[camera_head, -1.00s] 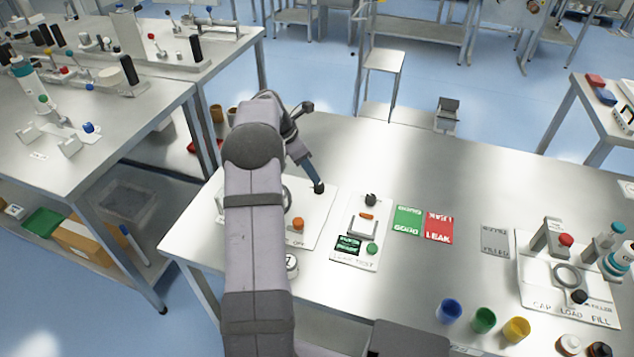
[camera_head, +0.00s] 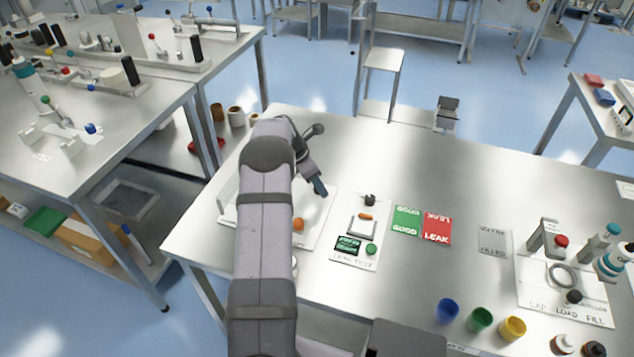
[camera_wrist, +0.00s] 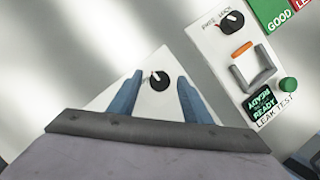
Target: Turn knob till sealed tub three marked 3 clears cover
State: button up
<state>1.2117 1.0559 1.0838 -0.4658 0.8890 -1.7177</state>
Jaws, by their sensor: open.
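A black knob (camera_wrist: 159,80) with a white pointer mark sits on a white panel (camera_wrist: 150,103) in the wrist view. My gripper (camera_wrist: 160,92) is open, with its two blue fingers on either side of the knob. Contact cannot be made out. In the head view my gripper (camera_head: 320,188) is over the right part of the white panel (camera_head: 317,209), which carries an orange button (camera_head: 298,225). My arm hides much of this panel. No cover or tub marked 3 can be made out.
To the right is the leak test panel (camera_head: 372,255), with its own black knob (camera_wrist: 232,20), a grey bracket and a green button (camera_wrist: 288,85). Green GOOD (camera_head: 407,221) and red LEAK (camera_head: 438,228) cards lie beyond it. Three cups, including a blue cup (camera_head: 446,311), stand at front right.

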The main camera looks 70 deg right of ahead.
jog(key=c, duration=1)
jog(key=shift+c, duration=0.2)
jog(key=shift+m, duration=0.3)
jog(key=shift+d+m+g+y+b, duration=0.1)
jog(key=shift+m+g+y+b, duration=0.35)
jog(key=shift+m, duration=0.85)
jog(key=shift+w+m+y, duration=0.1)
jog(key=shift+m+y, duration=0.15)
jog(key=shift+m, duration=0.25)
jog(key=shift+m+y+b, duration=0.3)
jog(key=shift+m+b, duration=0.05)
jog(key=shift+m, duration=0.65)
jog(key=o, duration=1)
